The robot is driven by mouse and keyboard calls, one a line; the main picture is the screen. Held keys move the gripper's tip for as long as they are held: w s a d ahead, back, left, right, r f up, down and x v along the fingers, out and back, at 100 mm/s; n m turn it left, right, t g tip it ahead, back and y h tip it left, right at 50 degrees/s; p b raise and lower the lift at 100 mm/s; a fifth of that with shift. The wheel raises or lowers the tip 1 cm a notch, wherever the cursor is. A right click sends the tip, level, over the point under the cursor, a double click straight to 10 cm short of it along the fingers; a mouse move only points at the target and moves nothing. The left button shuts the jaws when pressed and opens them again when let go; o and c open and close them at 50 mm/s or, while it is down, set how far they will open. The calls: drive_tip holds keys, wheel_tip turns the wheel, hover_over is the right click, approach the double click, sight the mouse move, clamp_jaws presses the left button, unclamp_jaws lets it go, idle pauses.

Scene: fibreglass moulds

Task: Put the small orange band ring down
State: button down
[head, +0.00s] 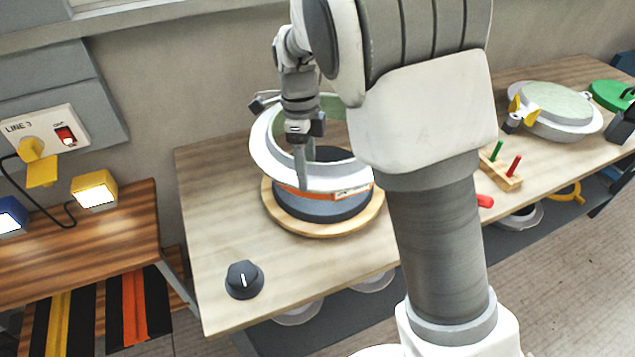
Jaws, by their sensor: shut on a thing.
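My gripper (304,160) points down at the round mould on the near bench, its fingers at the front of a white rim (265,150). It is shut on the small orange band ring (346,194), whose orange band shows below the white rim. The ring is at the top of a dark blue-grey drum (325,208); I cannot tell whether it rests there or hangs just above. The drum stands on a round wooden board (280,217). My arm hides the right side of the mould.
A dark knob (244,279) is on the bench's front left, with bare wood (215,200) around it. To the right are a wooden peg block (500,172) and a second mould with a pale green top (555,103). Lamps (95,190) stand on the left table.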

sight(307, 195)
wheel_tip(307, 195, down, 10)
drive_tip(key=shift+s+r+b, duration=0.1)
drive_tip(key=shift+s+b, duration=0.05)
drive_tip(key=shift+b, duration=0.4)
drive_tip(key=c, duration=1.1)
unclamp_jaws()
drive_tip(key=shift+s+f, duration=0.15)
drive_tip(key=shift+f, duration=0.05)
drive_tip(key=o, duration=0.9)
drive_tip(key=shift+o, duration=0.6)
drive_tip(key=shift+r, duration=0.1)
drive_tip(key=shift+w, duration=0.2)
drive_tip(key=shift+r, duration=0.15)
